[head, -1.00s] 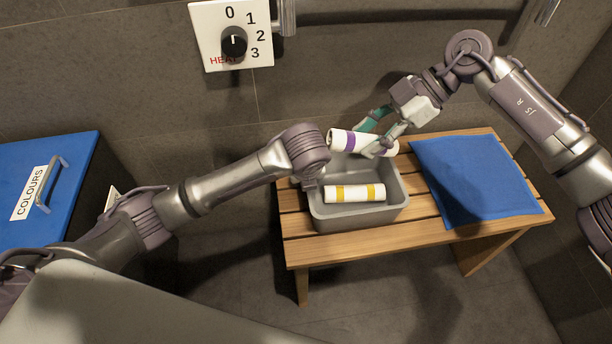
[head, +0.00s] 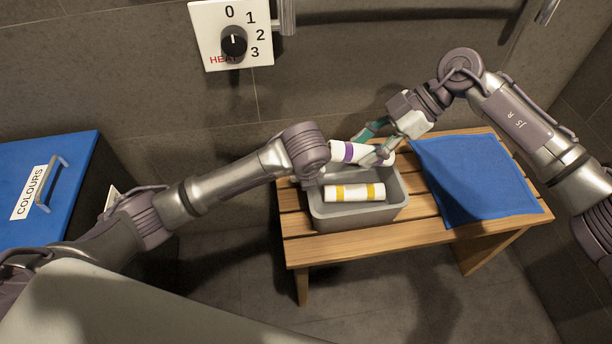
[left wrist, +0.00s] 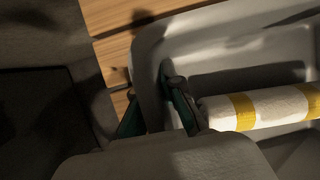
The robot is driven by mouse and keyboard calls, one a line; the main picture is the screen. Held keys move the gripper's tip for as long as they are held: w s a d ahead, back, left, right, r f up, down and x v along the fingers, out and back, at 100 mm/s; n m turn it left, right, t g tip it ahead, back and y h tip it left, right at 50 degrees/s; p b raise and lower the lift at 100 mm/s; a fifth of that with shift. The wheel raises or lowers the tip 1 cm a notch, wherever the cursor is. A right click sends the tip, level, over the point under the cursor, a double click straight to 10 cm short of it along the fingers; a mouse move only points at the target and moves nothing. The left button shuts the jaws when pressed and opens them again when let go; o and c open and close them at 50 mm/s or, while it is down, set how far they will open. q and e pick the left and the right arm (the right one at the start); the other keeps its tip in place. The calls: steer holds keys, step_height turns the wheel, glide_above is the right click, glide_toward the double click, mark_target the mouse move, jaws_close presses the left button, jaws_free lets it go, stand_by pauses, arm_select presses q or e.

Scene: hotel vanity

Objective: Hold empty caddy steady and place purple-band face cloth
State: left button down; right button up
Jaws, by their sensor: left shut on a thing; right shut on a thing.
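The grey caddy (head: 358,217) sits on the wooden bench and holds a rolled white cloth with yellow bands (head: 343,193), so it is not empty. My left gripper (left wrist: 156,112) is shut on the caddy's wall, with one finger on each side; my wrist mostly hides it in the head view. My right gripper (head: 374,146) is shut on the rolled white face cloth with a purple band (head: 348,152). That cloth is at the back part of the caddy, behind the yellow-banded roll (left wrist: 265,107). I cannot tell whether it touches the caddy.
A blue folded cloth or mat (head: 475,182) lies on the bench (head: 400,233) right of the caddy. A blue-lidded box labelled COLOURS (head: 50,185) stands at the left. A heat dial panel (head: 232,36) is on the tiled wall behind.

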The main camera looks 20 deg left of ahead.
steer(key=shift+f, duration=1.25)
steer(key=o, duration=1.1)
steer(key=shift+o, duration=0.2)
steer(key=v, duration=1.2)
arm_select(q)
steer(key=c, duration=1.2)
jaws_free()
steer(key=shift+c, duration=0.2)
steer(key=shift+r, duration=0.15)
